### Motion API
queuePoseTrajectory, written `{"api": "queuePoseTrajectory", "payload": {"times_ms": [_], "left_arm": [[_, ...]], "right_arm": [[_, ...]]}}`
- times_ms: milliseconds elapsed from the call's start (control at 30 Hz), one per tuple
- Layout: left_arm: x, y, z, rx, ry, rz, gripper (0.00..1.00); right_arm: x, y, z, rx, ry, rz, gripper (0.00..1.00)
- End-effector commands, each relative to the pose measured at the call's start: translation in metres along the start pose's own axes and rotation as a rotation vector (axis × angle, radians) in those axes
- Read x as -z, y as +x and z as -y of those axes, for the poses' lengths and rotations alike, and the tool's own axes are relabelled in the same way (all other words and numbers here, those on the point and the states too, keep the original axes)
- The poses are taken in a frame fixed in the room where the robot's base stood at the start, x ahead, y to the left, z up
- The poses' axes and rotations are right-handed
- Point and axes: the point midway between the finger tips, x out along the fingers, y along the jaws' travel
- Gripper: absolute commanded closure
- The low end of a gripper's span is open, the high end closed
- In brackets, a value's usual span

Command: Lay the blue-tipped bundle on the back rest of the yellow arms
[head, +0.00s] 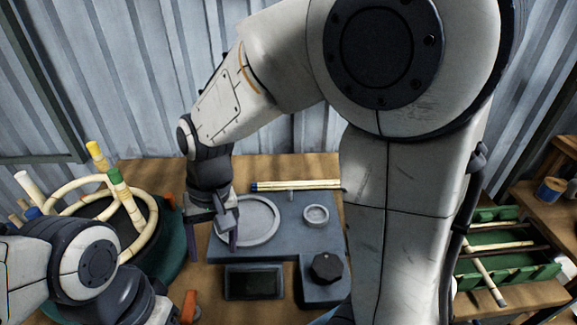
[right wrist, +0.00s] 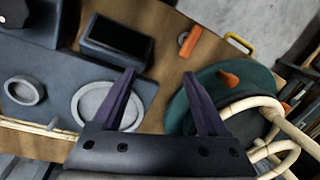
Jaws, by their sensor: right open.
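The blue-tipped bundle (head: 300,185) of pale sticks lies along the back edge of a blue-grey block, its blue end at left. My right arm hides its other end. Part of it shows in the right wrist view (right wrist: 25,125). My right gripper (head: 222,243) is open and empty, above the left side of the round grey plate and left of the bundle. Its two purple fingers (right wrist: 162,88) stand apart. Of my left gripper (head: 165,312), only a part shows at the bottom edge; its fingers cannot be made out. I cannot identify the yellow arms or their back rest.
A dark green tub (head: 180,245) with rattan hoops and colour-tipped sticks stands at left. The blue-grey block (head: 280,245) carries a round plate, a small cup and a dark knob. A green tray (head: 520,270) with sticks is at right. An orange piece (right wrist: 190,40) lies on the table.

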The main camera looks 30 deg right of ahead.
Motion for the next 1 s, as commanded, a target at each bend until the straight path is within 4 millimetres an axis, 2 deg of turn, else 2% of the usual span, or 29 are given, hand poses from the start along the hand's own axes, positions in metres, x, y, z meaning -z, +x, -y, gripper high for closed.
{"api": "queuePoseTrajectory", "payload": {"times_ms": [33, 133, 200, 267, 333, 400, 500, 633, 700, 767, 1000], "left_arm": [[0.002, -0.030, -0.002, 0.000, 0.000, 0.000, 0.50], [0.003, -0.057, -0.004, 0.000, 0.000, 0.000, 0.50], [0.004, -0.076, -0.005, 0.000, 0.000, 0.000, 0.50], [0.005, -0.091, -0.007, 0.000, 0.000, 0.000, 0.50], [0.006, -0.107, -0.008, 0.000, 0.000, 0.000, 0.50], [0.007, -0.121, -0.009, 0.000, 0.000, 0.000, 0.50], [0.007, -0.135, -0.010, 0.000, 0.000, 0.000, 0.50], [0.008, -0.145, -0.011, 0.000, -0.001, 0.000, 0.50], [0.008, -0.147, -0.011, 0.000, -0.001, 0.000, 0.50], [0.008, -0.149, -0.011, 0.000, -0.001, 0.000, 0.50], [0.009, -0.158, -0.011, 0.000, -0.001, 0.000, 0.50]], "right_arm": [[0.037, -0.023, -0.012, 0.016, 0.186, 0.011, 0.24], [0.102, -0.035, -0.048, 0.062, 0.538, 0.023, 0.24], [0.142, -0.041, -0.087, 0.099, 0.785, 0.030, 0.24], [0.171, -0.043, -0.126, 0.133, 0.992, 0.037, 0.24], [0.195, -0.041, -0.175, 0.174, 1.218, 0.048, 0.24], [0.210, -0.038, -0.223, 0.214, 1.418, 0.057, 0.24], [0.219, -0.030, -0.280, 0.264, 1.645, 0.071, 0.24], [0.219, -0.021, -0.327, 0.309, 1.826, 0.083, 0.24], [0.218, -0.016, -0.339, 0.321, 1.875, 0.088, 0.24], [0.219, -0.009, -0.343, 0.327, 1.895, 0.089, 0.24], [0.226, 0.026, -0.336, 0.328, 1.899, 0.090, 0.24]]}}
